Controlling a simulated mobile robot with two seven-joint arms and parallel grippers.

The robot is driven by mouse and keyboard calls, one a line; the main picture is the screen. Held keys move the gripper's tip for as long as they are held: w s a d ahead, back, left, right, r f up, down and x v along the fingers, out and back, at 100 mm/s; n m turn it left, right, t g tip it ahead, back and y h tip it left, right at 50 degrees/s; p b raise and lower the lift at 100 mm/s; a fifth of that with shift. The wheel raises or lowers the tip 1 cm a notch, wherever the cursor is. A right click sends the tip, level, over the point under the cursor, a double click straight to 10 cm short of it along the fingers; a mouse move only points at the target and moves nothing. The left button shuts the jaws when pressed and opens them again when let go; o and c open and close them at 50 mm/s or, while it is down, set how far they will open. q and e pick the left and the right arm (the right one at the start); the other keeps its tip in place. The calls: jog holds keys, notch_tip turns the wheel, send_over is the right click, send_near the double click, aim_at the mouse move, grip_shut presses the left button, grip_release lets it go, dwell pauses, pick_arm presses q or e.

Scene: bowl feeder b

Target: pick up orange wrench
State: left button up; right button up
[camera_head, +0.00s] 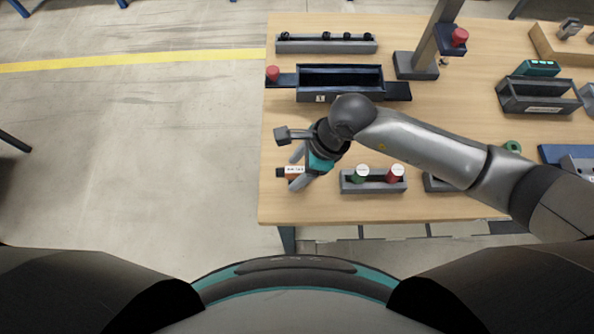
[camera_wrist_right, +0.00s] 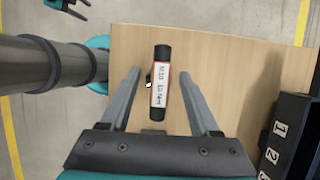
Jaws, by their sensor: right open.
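The orange wrench (camera_head: 293,172) lies near the left edge of the wooden table, partly behind my right gripper's fingers. In the right wrist view it is a short bar (camera_wrist_right: 160,85) with black ends, orange sides and a white label. My right gripper (camera_head: 295,168) is open over it. In the right wrist view its two fingers (camera_wrist_right: 159,73) stand on either side of the wrench, with a gap on both sides. A small teal and dark part at that view's top left looks like my left gripper (camera_wrist_right: 66,6), cut off by the frame; its jaws are unclear.
A grey holder (camera_head: 373,186) with a green and a red round item stands right of the wrench. A dark bin (camera_head: 340,97) marked 1 lies behind my right wrist, and a grey rack (camera_head: 326,46) is farther back. The table's left and front edges are close to the wrench.

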jog(key=shift+c, duration=0.2)
grip_shut()
jog(key=shift+r, duration=0.1)
dwell(1.0)
